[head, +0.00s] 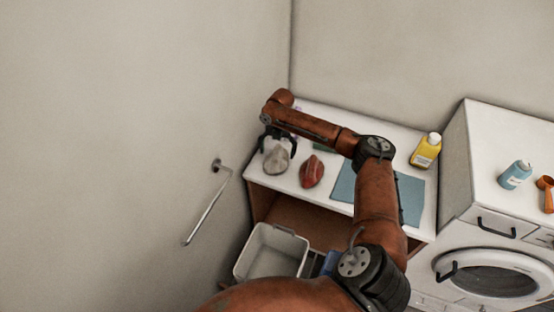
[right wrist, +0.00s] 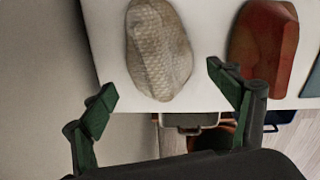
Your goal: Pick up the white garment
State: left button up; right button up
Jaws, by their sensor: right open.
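The white garment (head: 276,160) is a crumpled, off-white bundle near the left end of the white counter. In the right wrist view the garment (right wrist: 158,50) shows a woven texture and lies ahead of the fingertips, roughly between their lines. My right gripper (head: 277,139) is at the garment's far side in the head view, partly hidden by its own arm. In the right wrist view the right gripper (right wrist: 160,84) has its green fingers spread wide with nothing between them. My left gripper is not in view.
A red folded garment (head: 312,171) lies just right of the white one. A blue cloth (head: 345,184) and a yellow bottle (head: 426,150) are farther right. A wall (head: 140,150) closes the left side. A white bin (head: 272,252) stands below; a washing machine (head: 490,270) is at right.

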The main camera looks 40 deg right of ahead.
aim_at(277, 155)
notch_tip(277, 155, down, 4)
jog(key=shift+w, duration=0.15)
jog(key=c, duration=1.4)
